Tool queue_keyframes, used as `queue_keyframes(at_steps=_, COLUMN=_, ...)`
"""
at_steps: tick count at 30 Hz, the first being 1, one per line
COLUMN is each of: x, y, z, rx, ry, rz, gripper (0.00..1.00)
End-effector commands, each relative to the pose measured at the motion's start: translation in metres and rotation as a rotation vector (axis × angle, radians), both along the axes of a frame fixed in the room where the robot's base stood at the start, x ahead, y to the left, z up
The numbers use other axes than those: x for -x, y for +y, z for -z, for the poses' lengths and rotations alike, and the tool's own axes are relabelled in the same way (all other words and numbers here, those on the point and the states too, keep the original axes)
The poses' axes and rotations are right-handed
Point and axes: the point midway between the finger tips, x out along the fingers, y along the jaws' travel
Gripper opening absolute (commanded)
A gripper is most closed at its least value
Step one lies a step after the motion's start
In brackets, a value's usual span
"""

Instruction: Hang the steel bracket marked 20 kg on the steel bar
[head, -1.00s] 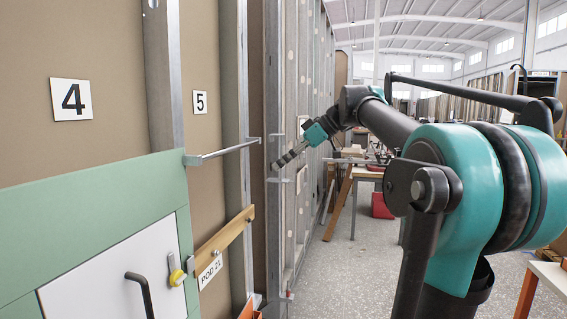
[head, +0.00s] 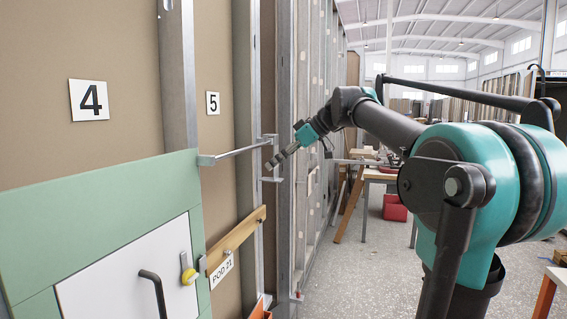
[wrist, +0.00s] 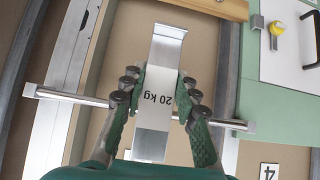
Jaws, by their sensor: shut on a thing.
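The steel bar (head: 238,152) stands out from the framing beside the green panel, and also crosses the wrist view (wrist: 70,97). My gripper (head: 272,164) is at the bar's right end in the head view. In the wrist view my gripper (wrist: 157,100) is shut on the steel bracket (wrist: 152,122), its fingers on both sides of the plate marked "20 kg". The bracket's bent lip (wrist: 170,32) is at its far end. The bracket covers the bar's middle in the wrist view. In the head view the bracket (head: 273,179) looks small and thin. I cannot tell whether it touches the bar.
A white door with a yellow knob (head: 189,276) is at lower left. Number boards 4 (head: 89,99) and 5 (head: 213,103) hang on the wall. The floor (head: 350,270) at centre is clear.

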Motion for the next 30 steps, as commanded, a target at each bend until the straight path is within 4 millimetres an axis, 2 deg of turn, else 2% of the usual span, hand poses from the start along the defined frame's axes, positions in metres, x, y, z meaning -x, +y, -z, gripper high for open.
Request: queue_keyframes(at_steps=30, x=-0.025, y=0.069, z=0.0, rx=-0.001, ry=-0.001, rz=-0.001, gripper=0.0)
